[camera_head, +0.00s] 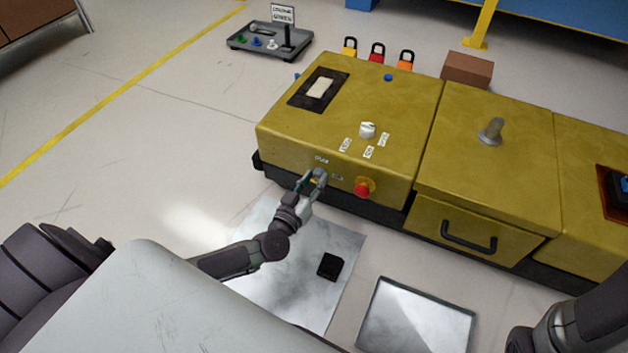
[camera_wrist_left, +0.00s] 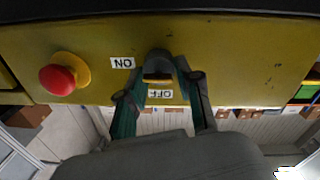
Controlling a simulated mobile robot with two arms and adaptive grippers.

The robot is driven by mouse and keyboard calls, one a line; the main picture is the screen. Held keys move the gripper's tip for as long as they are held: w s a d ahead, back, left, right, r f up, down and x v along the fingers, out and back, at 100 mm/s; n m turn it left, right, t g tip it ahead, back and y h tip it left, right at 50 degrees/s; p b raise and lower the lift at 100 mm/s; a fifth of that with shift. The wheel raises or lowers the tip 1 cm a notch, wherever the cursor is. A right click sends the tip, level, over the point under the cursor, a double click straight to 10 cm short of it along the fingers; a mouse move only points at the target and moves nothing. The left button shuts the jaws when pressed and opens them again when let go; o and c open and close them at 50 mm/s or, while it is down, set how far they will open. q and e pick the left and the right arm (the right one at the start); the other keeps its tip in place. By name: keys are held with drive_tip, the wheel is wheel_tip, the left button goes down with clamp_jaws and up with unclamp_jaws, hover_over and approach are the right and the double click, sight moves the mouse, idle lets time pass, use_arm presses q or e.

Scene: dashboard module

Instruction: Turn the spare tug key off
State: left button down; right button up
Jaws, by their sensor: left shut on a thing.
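The yellow dashboard module (camera_head: 300,125) carries a key switch on its front face, next to an OFF label (camera_head: 321,160) and an ON label (camera_head: 337,177). My left gripper (camera_head: 316,180) is at this switch, its fingers shut on the spare tug key. In the left wrist view the fingers (camera_wrist_left: 158,80) close around the key (camera_wrist_left: 158,74), seen as a small dark and yellowish piece. That view is upside down, with the ON label (camera_wrist_left: 122,62) to the left and the OFF label (camera_wrist_left: 160,94) below. The key's exact angle is mostly hidden by the fingers. My right gripper is out of view.
A red stop button (camera_head: 363,188) sits close beside the switch. On top are a white selector knob (camera_head: 367,130) and a grey lever (camera_head: 491,132). Padlocks (camera_head: 376,53) stand behind. A small black box (camera_head: 330,266) and a metal tray (camera_head: 415,318) lie in front.

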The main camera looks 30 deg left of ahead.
use_arm(q)
drive_tip(key=shift+n, duration=0.3)
drive_tip(key=n, duration=0.2)
drive_tip(key=shift+f+n+p, duration=0.1)
drive_tip(key=shift+n+p, duration=0.2)
drive_tip(key=shift+n, duration=0.1)
drive_tip(key=n, duration=0.4)
drive_tip(key=shift+a+f+n, duration=0.1)
drive_tip(key=shift+f+n, duration=0.05)
drive_tip(key=shift+n, duration=0.15)
drive_tip(key=n, duration=0.2)
drive_tip(key=n+b, duration=0.1)
drive_tip(key=n, duration=0.2)
drive_tip(key=shift+f+n+t+y, duration=0.15)
drive_tip(key=shift+n+t+y, duration=0.15)
drive_tip(key=shift+n+b, duration=0.5)
drive_tip(key=shift+n, duration=1.9)
drive_tip(key=c, duration=0.8)
unclamp_jaws()
drive_tip(key=shift+o, duration=0.2)
drive_tip(key=s, duration=1.2)
drive_tip(key=shift+d+f, duration=0.25)
drive_tip(key=shift+d, duration=0.1)
